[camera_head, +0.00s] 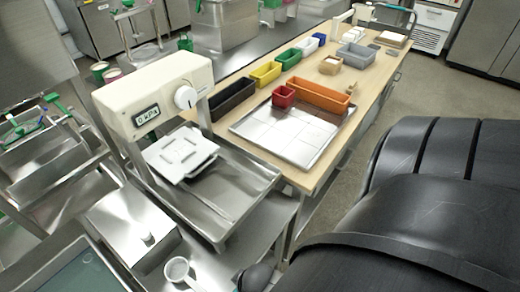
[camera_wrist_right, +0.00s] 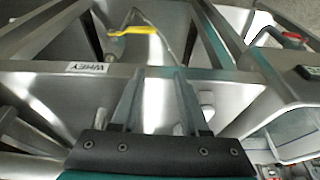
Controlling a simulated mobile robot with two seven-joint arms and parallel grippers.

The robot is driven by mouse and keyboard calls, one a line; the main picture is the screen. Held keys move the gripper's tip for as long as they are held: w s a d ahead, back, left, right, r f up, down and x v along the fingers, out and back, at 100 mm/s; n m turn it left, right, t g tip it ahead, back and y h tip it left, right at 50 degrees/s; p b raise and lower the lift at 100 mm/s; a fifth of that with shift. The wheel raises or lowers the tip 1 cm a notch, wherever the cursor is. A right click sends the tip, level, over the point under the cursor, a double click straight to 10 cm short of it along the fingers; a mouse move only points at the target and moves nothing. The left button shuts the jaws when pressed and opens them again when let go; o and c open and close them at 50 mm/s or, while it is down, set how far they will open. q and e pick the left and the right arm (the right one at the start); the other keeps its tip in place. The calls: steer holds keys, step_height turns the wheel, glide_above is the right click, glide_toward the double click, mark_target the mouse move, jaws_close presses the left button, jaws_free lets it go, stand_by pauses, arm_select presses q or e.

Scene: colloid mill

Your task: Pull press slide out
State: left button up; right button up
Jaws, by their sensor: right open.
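The press (camera_head: 150,100) is a cream-coloured head with a "0 kPa" display and a white dial, standing left of centre in the head view. Below its head is a white square plate (camera_head: 181,153) with raised bars. A shallow metal tray (camera_head: 240,185) lies under and to the right of the plate; I cannot tell whether it is the press slide. My right gripper (camera_wrist_right: 158,76) shows in the right wrist view with its two fingers apart and nothing visible between them. My left gripper is not in view.
The wrist view shows metal frames, a "WHEY" label (camera_wrist_right: 87,68) and a yellow handle (camera_wrist_right: 135,31). In the head view, a wooden table (camera_head: 345,85) holds coloured bins and a metal tray (camera_head: 292,133). A white cup (camera_head: 178,269) is at the bottom. Open floor lies right of the table.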

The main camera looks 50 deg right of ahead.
steer(key=s+f+g, duration=0.1)
steer(key=s+f, duration=0.5)
steer(key=f, duration=0.3)
steer(key=shift+s+d+f+n+b, duration=0.15)
steer(key=shift+d+f+n+b, duration=0.05)
steer(key=shift+f+n+b, duration=0.2)
